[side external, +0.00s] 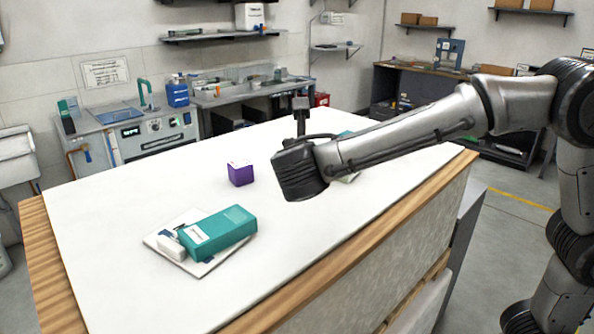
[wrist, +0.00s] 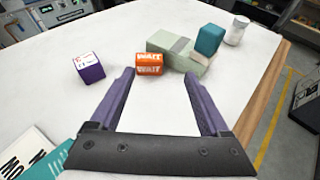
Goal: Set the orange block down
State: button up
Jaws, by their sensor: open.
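The orange block (wrist: 149,64), with white lettering, appears to rest on the white tabletop in the wrist view. It is just beyond my left fingertip and close to a pale green box. My gripper (wrist: 159,76) is open, its two purple-grey fingers spread wide with only bare tabletop between them. I cannot tell whether the left fingertip touches the block. In the side external view the block does not show, and my dark wrist (side external: 300,170) is over the table.
The pale green box (wrist: 180,52) lies beyond the block, with a teal block (wrist: 209,40) and a white jar (wrist: 237,31) to its right. A purple cube (wrist: 89,67) is at left. A teal box (side external: 218,232) lies on a white board (side external: 203,269). The table's front middle is clear.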

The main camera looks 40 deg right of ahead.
jog(key=a+f, duration=0.1)
jog(key=a, duration=0.1)
jog(key=shift+w+a+f+n, duration=0.1)
jog(key=shift+a+f+n, duration=0.25)
jog(key=shift+f+n, duration=0.05)
jog(key=x, duration=1.3)
jog(key=shift+w+d+f, duration=0.1)
jog(key=shift+w, duration=0.15)
jog(key=shift+c, duration=0.2)
jog(key=c, duration=1.1)
